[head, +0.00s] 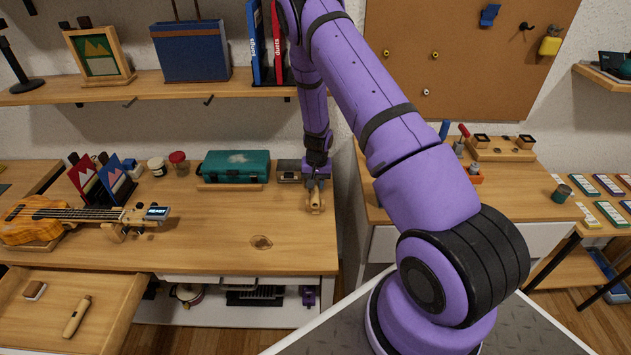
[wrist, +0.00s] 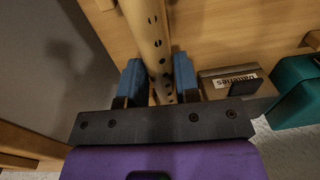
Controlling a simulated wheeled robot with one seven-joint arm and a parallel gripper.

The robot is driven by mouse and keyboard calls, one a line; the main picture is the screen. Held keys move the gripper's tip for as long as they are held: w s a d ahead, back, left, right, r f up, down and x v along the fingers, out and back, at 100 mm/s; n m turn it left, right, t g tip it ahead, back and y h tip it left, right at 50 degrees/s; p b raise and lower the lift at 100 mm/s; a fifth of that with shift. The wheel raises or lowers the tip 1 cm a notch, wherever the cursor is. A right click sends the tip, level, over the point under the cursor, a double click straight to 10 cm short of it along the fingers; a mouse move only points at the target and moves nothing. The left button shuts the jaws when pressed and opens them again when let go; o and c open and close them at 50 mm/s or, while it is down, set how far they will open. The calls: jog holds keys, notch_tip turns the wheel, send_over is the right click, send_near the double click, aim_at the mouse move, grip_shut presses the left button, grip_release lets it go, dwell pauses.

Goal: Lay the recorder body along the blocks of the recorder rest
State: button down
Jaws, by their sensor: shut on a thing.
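My gripper (head: 317,182) is low over the right end of the wooden bench, pointing down. In the wrist view its two blue fingers (wrist: 158,66) are shut on the recorder body (wrist: 148,28), a pale cream tube with dark finger holes. The tube runs away from between the fingers toward the top of the picture. In the head view the recorder body (head: 316,203) shows only as a small pale end below the gripper. The recorder rest is mostly hidden by the gripper and tube; I cannot tell whether the tube touches its blocks.
A grey labelled box (head: 288,171) stands close left of my gripper, with a teal case (head: 236,166) beyond it. A ukulele (head: 60,217) lies at the left. An open drawer (head: 100,300) holds a tan piece (head: 77,316). The bench front is mostly clear.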

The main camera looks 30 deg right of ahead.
jog(key=shift+s+f, duration=0.15)
jog(key=c, duration=0.8)
grip_release()
jog(key=shift+r, duration=3.55)
